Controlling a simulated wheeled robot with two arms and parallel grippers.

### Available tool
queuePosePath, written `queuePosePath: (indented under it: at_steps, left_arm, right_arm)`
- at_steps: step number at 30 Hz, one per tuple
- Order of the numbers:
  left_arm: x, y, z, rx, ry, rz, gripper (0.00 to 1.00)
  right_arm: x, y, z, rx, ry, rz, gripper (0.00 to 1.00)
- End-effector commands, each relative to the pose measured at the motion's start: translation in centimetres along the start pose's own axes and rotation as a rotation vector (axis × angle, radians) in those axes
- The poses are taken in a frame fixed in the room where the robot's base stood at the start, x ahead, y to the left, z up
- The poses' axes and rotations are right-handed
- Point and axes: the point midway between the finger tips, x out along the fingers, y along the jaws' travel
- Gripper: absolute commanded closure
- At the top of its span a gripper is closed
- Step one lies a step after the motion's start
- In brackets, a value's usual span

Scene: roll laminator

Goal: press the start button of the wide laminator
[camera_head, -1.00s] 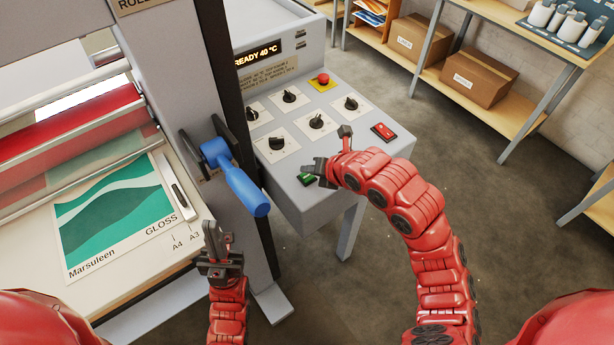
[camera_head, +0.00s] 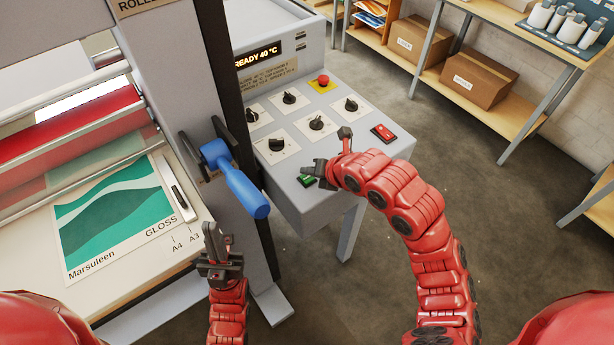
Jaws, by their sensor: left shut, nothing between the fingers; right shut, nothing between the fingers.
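The wide laminator fills the left of the head view, with its control panel (camera_head: 330,158) at the centre. A green button (camera_head: 307,181) sits at the panel's near edge; it is probably the start button, but its label is too small to read. My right gripper (camera_head: 307,174) is shut and empty, with its tip right at the green button and partly covering it; I cannot tell whether they touch. A red rocker switch (camera_head: 383,133) sits to the right on the panel. My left gripper (camera_head: 213,232) is shut and empty, low in front of the laminator's feed table.
A blue crank handle (camera_head: 240,184) juts out left of the panel. A red emergency knob (camera_head: 323,79) and several black dials (camera_head: 316,123) are on the panel. A green printed sheet (camera_head: 115,215) lies on the feed table. Shelves with boxes (camera_head: 478,77) stand at the back right.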

Motion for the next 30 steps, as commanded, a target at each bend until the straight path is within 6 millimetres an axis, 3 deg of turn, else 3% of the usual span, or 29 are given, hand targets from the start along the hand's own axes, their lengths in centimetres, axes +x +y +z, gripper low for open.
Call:
queuePosePath:
  at_steps: [20,30]
  left_arm:
    - [0.0,0.0,0.0,0.000,0.000,0.000,1.00]
    - [-1.4,0.1,0.2,0.000,0.000,0.000,1.00]
  right_arm:
    - [0.0,0.0,0.0,0.000,0.000,0.000,1.00]
    - [0.6,-0.4,-0.4,0.000,-0.001,0.002,1.00]
